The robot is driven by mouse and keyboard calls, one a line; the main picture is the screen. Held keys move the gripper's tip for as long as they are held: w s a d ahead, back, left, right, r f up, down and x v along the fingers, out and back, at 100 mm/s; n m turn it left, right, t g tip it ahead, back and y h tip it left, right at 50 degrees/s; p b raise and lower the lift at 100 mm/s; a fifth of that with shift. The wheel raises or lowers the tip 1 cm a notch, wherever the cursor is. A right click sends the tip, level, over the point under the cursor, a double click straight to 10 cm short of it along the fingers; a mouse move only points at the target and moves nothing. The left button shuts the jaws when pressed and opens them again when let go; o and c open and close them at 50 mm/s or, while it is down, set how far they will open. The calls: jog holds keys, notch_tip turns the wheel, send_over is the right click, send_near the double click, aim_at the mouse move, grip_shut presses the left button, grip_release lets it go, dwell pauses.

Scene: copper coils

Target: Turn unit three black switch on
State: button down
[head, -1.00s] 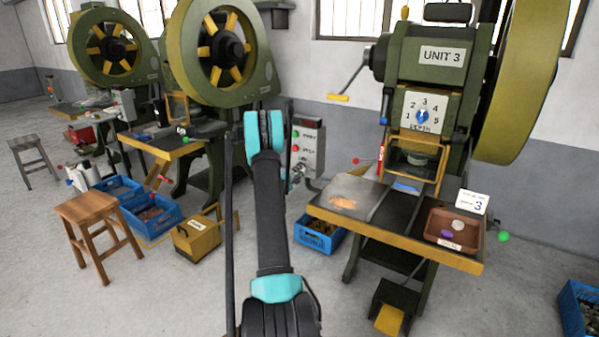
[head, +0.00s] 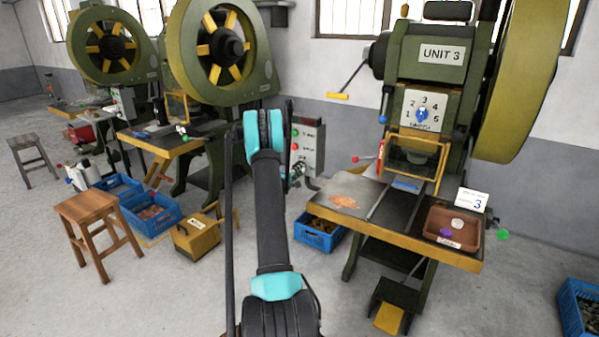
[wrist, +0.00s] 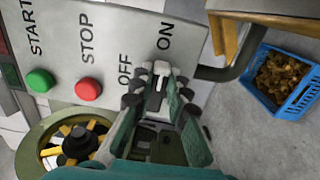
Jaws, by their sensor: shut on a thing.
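The unit three control box (head: 312,140) hangs left of the press marked UNIT 3 (head: 442,54). In the wrist view its grey panel (wrist: 105,45) fills the upper left, tilted, with a green START button (wrist: 40,80), a red STOP button (wrist: 88,89) and the words OFF and ON. My gripper (wrist: 158,80) is at the OFF/ON end, shut on the small black switch (wrist: 157,86), with a finger on each side. The fingers hide much of the switch, and I cannot tell its exact position.
The press table (head: 385,232) stands right of the box, with a brown tray (head: 432,226) on it. A blue crate (head: 318,236) sits on the floor below and also shows in the wrist view (wrist: 303,97). A wooden stool (head: 88,208) and a yellow box (head: 196,238) stand left.

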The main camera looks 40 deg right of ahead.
jog(key=c, duration=1.5)
grip_release()
jog(key=shift+a, duration=0.1)
jog(key=v, duration=1.2)
jog(key=shift+s+f, duration=0.1)
jog(key=s+a+r+m+g+y, duration=0.1)
jog(key=s+a+r+m+y, duration=0.15)
jog(key=s+a+y, duration=0.4)
jog(key=s+a+r+m+y, duration=0.1)
jog(key=s+a+r, duration=0.25)
jog(key=a, duration=0.55)
jog(key=s+a+f+y, duration=0.1)
jog(key=s+a+y, duration=0.2)
jog(key=s+a, duration=0.5)
jog(key=s+a+f+g+y, duration=0.1)
jog(key=s+a+f+y, duration=0.1)
jog(key=s+a, duration=0.6)
jog(key=s+a+f+m+y, duration=0.1)
jog(key=s+a+y, duration=0.3)
jog(key=s+a, duration=0.4)
jog(key=shift+a+f+g, duration=0.15)
jog(key=shift+f+g, duration=0.15)
jog(key=shift+f, duration=0.05)
